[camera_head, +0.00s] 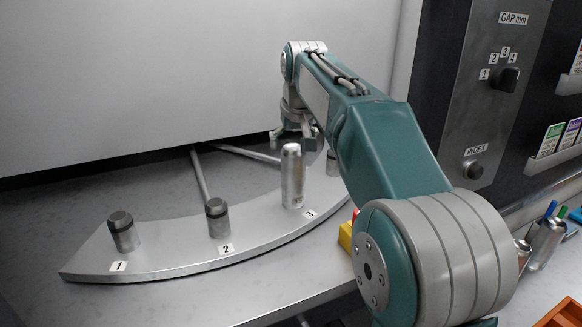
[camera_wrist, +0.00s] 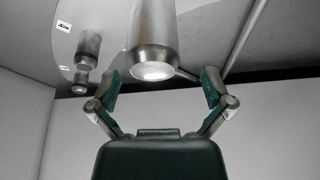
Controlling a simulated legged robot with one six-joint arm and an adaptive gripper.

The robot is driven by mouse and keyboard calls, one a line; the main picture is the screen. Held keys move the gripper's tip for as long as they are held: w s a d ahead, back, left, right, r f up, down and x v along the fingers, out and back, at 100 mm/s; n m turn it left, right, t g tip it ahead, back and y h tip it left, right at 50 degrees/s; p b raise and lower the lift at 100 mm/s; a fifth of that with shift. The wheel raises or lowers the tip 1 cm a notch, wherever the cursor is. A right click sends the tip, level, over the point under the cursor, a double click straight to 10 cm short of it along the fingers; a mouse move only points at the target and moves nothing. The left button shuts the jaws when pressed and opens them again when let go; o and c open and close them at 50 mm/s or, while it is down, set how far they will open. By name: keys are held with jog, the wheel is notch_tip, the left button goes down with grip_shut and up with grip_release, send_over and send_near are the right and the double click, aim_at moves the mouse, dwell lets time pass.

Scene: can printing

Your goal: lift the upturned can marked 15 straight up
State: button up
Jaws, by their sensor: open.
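A tall silver can (camera_head: 292,178) stands upturned at the spot labelled 3 on the curved metal plate (camera_head: 170,260). My gripper (camera_wrist: 160,76) is open and empty. Its two fingers are spread to the left and right of the can's end, apart from it. In the head view my gripper (camera_head: 293,131) is at the far side of the can, near its top, and partly hidden by the can and my arm.
Bare dark-topped pegs stand at spots 1 (camera_head: 123,231) and 2 (camera_head: 217,217). A grey wall panel (camera_head: 180,60) rises behind the plate. A control panel with a GAP dial (camera_head: 505,79) is at right. A yellow block (camera_head: 345,237) and cups of pens (camera_head: 545,243) lie near my arm.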

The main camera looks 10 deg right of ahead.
aim_at(294, 162)
jog(key=shift+w+f, duration=0.15)
jog(key=shift+f, duration=0.3)
jog(key=f, duration=0.1)
jog(key=w+f, duration=0.1)
jog(key=f, duration=0.1)
jog(key=w+d+f, duration=0.1)
jog(key=shift+d+f, duration=0.1)
jog(key=shift+f, duration=0.35)
jog(key=shift+a, duration=0.35)
jog(key=c, duration=0.5)
jog(key=shift+d, duration=0.15)
jog(key=shift+c, duration=0.2)
